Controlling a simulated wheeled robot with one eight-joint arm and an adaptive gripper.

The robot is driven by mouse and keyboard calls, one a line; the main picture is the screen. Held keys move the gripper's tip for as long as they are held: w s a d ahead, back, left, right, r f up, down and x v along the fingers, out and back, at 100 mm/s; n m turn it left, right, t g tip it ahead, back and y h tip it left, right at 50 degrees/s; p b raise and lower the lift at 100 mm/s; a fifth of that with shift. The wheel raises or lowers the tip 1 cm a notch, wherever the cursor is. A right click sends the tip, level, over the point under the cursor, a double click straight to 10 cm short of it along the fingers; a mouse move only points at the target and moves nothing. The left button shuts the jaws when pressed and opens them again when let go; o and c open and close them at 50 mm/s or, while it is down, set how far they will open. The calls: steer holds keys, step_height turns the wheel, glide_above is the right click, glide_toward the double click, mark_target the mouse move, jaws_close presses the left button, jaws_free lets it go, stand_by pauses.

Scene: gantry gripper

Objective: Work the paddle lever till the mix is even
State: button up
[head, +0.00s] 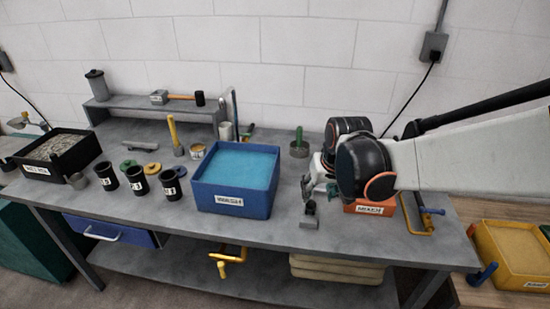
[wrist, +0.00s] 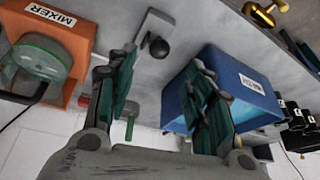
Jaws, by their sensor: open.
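The orange mixer (head: 369,208) stands at the right of the bench, mostly hidden behind my arm in the head view. The wrist view shows the mixer (wrist: 73,27) at upper left, with a clear, green-rimmed bowl (wrist: 36,62) at it. What looks like the paddle lever, a grey bracket with a black ball knob (wrist: 158,47), is beside the mixer; in the head view the knob (head: 309,207) is small and low. My gripper (wrist: 163,78) is open and empty, its fingers apart, with the knob seen between and beyond them. The mix's evenness cannot be told.
A blue wash tub (head: 237,182) stands left of my gripper. Black cups (head: 138,179), a tray of grey grains (head: 62,154) and a small shelf (head: 155,104) are further left. A green-handled tool (head: 299,144) stands behind. A yellow tub (head: 512,252) is at far right.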

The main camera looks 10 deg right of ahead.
mark_target(312, 203)
steer(key=b+x, duration=0.3)
steer(key=x, duration=0.7)
steer(key=shift+w+f, duration=0.15)
steer(key=shift+f, duration=0.2)
steer(key=shift+c, duration=0.2)
jaws_close()
